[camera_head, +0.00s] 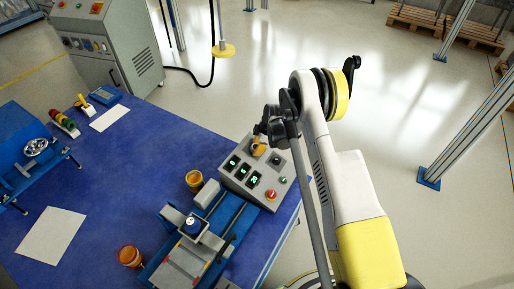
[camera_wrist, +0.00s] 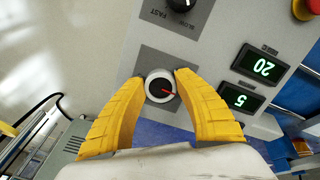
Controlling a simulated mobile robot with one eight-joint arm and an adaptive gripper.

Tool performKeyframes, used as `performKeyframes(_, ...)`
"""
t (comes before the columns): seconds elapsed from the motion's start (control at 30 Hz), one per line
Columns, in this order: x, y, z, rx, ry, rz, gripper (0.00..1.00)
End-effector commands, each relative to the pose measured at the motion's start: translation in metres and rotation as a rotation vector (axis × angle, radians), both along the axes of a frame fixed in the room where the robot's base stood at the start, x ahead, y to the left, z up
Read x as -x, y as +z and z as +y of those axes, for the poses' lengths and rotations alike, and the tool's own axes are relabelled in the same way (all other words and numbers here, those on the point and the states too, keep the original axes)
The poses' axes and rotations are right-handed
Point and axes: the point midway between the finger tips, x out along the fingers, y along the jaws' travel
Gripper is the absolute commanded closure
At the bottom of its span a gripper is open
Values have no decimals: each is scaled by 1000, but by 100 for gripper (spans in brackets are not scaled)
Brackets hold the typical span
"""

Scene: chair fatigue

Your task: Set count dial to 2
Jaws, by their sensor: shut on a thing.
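A grey control box (camera_head: 229,178) stands on the blue table with its panel facing up. In the wrist view, a round silver and black dial (camera_wrist: 160,86) with a red pointer sits on a dark square plate. Its pointer points right and slightly down in that picture. My gripper (camera_wrist: 161,76) has its two yellow fingers on either side of this dial, shut on it. In the head view my gripper (camera_head: 258,146) is at the panel's far edge and covers the dial. Green displays show 20 (camera_wrist: 261,68) and 5 (camera_wrist: 240,98), upside down. The dial's label is not visible.
A black speed knob (camera_wrist: 181,3) marked SLOW and FAST is beside the dial. A red button (camera_head: 271,194) sits at the panel's near right. A blue-railed fixture (camera_head: 190,250) and orange cups (camera_head: 194,180) stand left of the box. Open floor lies beyond.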

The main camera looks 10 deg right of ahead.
Motion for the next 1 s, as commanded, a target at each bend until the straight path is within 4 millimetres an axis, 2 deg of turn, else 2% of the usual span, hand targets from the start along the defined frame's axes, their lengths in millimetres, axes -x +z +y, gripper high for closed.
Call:
performKeyframes(0.67, 0, 0, 1, 15, 58, -16, 93)
performKeyframes(0.7, 0, 0, 1, 15, 58, -16, 54)
performKeyframes(0.73, 0, 0, 1, 15, 57, -15, 45)
performKeyframes(0.77, 0, 0, 1, 15, 57, -15, 39)
performKeyframes(1.0, 0, 0, 0, 16, 56, -16, 39)
